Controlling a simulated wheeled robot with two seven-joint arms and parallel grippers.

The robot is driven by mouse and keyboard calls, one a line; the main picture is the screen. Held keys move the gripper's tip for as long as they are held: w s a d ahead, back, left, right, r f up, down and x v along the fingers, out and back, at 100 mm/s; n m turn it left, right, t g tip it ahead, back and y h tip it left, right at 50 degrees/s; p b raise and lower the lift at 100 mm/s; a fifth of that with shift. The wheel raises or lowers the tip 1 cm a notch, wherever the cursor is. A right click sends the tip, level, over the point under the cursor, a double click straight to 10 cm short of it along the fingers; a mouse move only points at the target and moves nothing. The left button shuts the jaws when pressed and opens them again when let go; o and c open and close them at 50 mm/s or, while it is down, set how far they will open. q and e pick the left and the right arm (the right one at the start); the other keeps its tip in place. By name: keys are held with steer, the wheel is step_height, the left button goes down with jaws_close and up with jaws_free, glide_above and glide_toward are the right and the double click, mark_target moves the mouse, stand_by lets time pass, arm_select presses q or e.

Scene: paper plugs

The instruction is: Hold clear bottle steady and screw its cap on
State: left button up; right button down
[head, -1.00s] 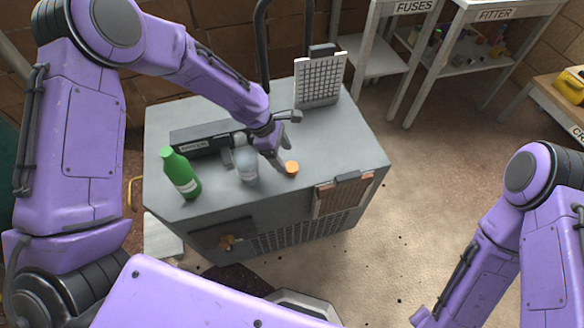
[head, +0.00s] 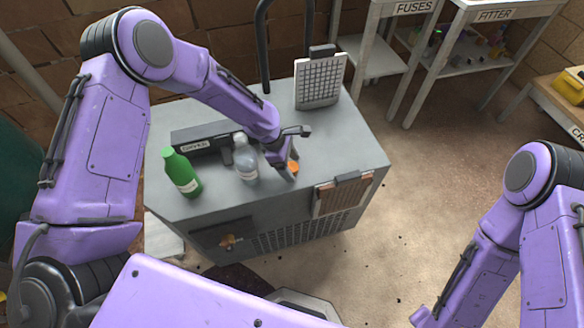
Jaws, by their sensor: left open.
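The clear bottle (head: 246,163) stands upright on the grey cart top, its whitish neck uncovered. An orange cap (head: 294,168) sits on the cart top to the right of the bottle, apart from it. My left gripper (head: 288,163) is open, low over the cart, with its fingers at the cap. The fingers hide part of the cap, and I cannot tell whether they touch it. My right arm shows at the right edge, but its gripper is not in view.
A green bottle (head: 181,174) stands left of the clear bottle. A long dark labelled box (head: 197,147) lies behind them. A white gridded board (head: 318,82) stands at the cart's back right. The cart top (head: 345,135) is clear on the right.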

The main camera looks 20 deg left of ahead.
mark_target(297, 170)
arm_select(q)
steer(key=c, duration=1.1)
steer(key=shift+c, duration=0.2)
steer(key=r, duration=0.4)
steer(key=shift+s+r, duration=0.1)
steer(key=shift+s, duration=0.2)
steer(key=s+r, duration=0.8)
steer(key=s, duration=0.5)
steer(key=shift+s+d+r, duration=0.15)
steer(key=shift+s+r, duration=0.05)
steer(key=shift+r, duration=0.2)
